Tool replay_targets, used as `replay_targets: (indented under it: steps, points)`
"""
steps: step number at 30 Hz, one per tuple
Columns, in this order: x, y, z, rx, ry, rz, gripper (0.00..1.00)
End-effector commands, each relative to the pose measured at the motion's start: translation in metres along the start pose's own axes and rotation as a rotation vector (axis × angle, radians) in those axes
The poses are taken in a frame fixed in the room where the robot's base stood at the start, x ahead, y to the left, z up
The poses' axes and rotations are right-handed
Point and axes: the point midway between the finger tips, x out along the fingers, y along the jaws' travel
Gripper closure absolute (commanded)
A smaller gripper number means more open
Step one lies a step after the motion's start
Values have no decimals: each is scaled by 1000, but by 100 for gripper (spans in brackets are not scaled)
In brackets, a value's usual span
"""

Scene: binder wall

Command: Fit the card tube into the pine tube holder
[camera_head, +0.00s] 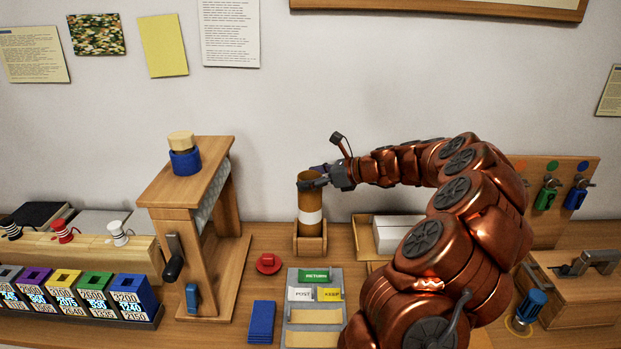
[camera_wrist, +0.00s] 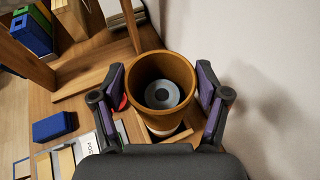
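The card tube (camera_head: 311,193) is brown with a white band and stands upright. Its lower end is inside the pine tube holder (camera_head: 310,246), a small wooden box on the bench by the wall. My gripper (camera_head: 314,178) is at the tube's upper end, with one finger on each side just below the rim. In the wrist view the tube (camera_wrist: 162,72) fills the space between the purple pads, which look pressed to it. A grey disc shows down inside the tube. The holder (camera_wrist: 182,135) shows partly below it. The tube's bottom end is hidden.
A wooden press frame (camera_head: 193,230) stands left of the holder, and a red knob (camera_head: 268,263) sits in front of it. A wooden tray (camera_head: 363,232) with white paper is close on the right. A label tray (camera_head: 315,276) lies in front.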

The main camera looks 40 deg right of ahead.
Motion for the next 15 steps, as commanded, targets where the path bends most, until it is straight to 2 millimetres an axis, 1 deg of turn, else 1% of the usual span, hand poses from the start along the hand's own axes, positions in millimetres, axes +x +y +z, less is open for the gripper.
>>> replay_targets:
  steps: [1,4,15]
  points:
    - [0,0,0,0,0,0,16]
    - [0,0,0,0,0,0,6]
    - [-2,0,-1,0,1,0,6]
